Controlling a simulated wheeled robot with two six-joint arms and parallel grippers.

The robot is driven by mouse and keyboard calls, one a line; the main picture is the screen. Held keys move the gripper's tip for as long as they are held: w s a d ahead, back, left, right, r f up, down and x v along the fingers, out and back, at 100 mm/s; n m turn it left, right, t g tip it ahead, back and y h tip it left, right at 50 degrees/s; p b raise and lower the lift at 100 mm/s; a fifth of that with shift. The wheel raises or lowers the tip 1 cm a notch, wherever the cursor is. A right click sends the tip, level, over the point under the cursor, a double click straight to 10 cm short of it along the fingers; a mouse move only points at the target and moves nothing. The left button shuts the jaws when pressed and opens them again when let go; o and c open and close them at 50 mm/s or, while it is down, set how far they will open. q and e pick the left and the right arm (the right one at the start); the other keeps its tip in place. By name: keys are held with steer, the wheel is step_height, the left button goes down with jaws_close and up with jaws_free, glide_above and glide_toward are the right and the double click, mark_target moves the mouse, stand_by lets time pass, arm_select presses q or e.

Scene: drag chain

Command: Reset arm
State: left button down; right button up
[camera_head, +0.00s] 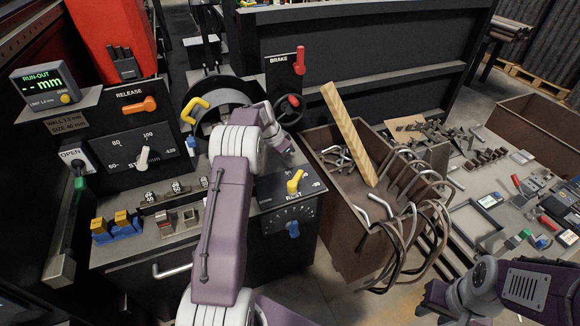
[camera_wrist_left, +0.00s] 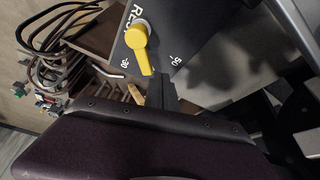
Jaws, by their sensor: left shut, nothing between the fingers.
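A yellow lever (camera_head: 295,182) stands on a small dark panel (camera_head: 272,188) at the right end of the console. In the left wrist view, the yellow lever (camera_wrist_left: 141,48) sits on the panel's printed face, with scale marks that seem to read -30 and 50. My left gripper (camera_wrist_left: 160,90) is shut and empty, its dark fingers close beside the lever's handle; I cannot tell if they touch. In the head view, my left wrist is bent down above the panel and its fingertips are hard to make out. My right gripper (camera_head: 432,298) is at the lower right, away from the console.
A brown bin (camera_head: 345,235) with bent rods and a wooden stick (camera_head: 348,135) stands right of the panel. A blue knob (camera_head: 293,229) is on the console front below. A red brake lever (camera_head: 300,62) and yellow handle (camera_head: 195,109) stand behind. A cluttered table lies at right.

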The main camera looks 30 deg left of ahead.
arm_select(q)
steer(key=v, duration=0.2)
steer(key=shift+s+r, duration=0.1)
steer(key=shift+r, duration=0.25)
